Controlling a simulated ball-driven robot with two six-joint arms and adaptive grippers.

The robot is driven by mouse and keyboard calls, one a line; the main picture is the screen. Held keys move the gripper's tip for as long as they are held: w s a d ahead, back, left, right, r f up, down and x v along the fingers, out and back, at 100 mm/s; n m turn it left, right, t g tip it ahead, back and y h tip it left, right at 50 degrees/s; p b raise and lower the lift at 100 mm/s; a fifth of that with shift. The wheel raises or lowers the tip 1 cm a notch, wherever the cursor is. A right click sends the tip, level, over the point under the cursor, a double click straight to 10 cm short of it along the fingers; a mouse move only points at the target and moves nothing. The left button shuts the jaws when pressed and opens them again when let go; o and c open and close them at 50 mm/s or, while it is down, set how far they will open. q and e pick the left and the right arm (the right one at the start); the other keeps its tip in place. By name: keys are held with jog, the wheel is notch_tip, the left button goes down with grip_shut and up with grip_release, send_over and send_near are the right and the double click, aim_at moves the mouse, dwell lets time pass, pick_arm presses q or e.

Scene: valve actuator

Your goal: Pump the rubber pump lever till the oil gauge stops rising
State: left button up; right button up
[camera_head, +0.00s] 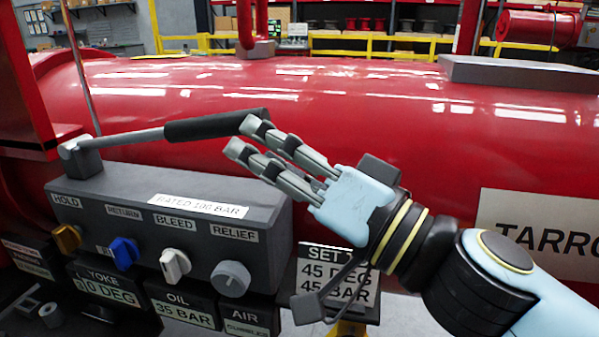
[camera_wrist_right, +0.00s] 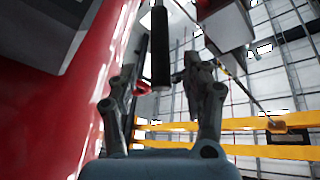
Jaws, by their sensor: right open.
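The pump lever (camera_head: 130,136) is a grey rod with a black rubber grip (camera_head: 212,125), rising slightly to the right from a pivot on the dark manifold block. My right gripper (camera_head: 243,138) is open at the grip's right end. In the right wrist view the black grip (camera_wrist_right: 160,48) appears between the two spread fingers (camera_wrist_right: 166,78); whether they touch it I cannot tell. The oil gauge (camera_head: 183,314) reads 35 BAR. A partly covered sign (camera_head: 330,268) reads 45 DEG and 45 BAR. My left gripper is not in view.
The block carries an orange knob (camera_head: 67,238), a blue knob (camera_head: 124,252), a white knob (camera_head: 174,265) and a grey relief knob (camera_head: 231,278) below the lever. A large red pipe (camera_head: 400,105) runs close behind. Yellow railing (camera_head: 375,38) stands farther back.

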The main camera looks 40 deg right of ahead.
jog(key=shift+v, duration=2)
